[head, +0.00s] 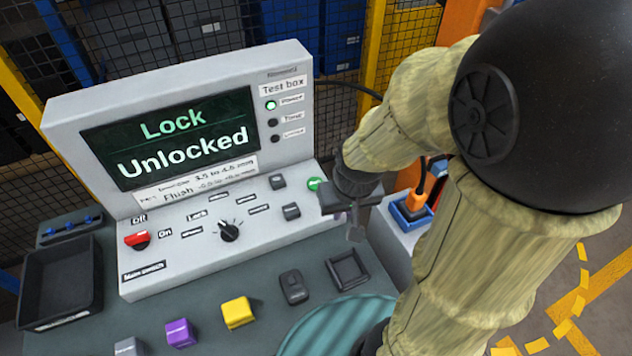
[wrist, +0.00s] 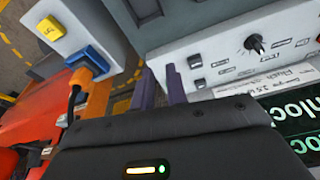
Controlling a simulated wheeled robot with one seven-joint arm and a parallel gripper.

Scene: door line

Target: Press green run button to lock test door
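The test box (head: 290,75) is a light grey console, and its screen (head: 175,138) reads "Lock Unlocked". The green button (head: 315,184) is on the right end of its sloped panel, partly beside my wrist in the head view. My gripper (head: 350,222) is just right of and in front of the button, apart from it as far as I can tell. In the wrist view my two fingers (wrist: 165,86) show a narrow gap with nothing between them. The green button does not show in the wrist view.
A red main switch (head: 138,239), a black knob (head: 229,230) and small dark buttons (head: 291,211) share the panel. Yellow (head: 237,312) and purple (head: 180,333) blocks and a black tray (head: 60,284) are on the bench. A blue socket (head: 410,212) with an orange plug is at right.

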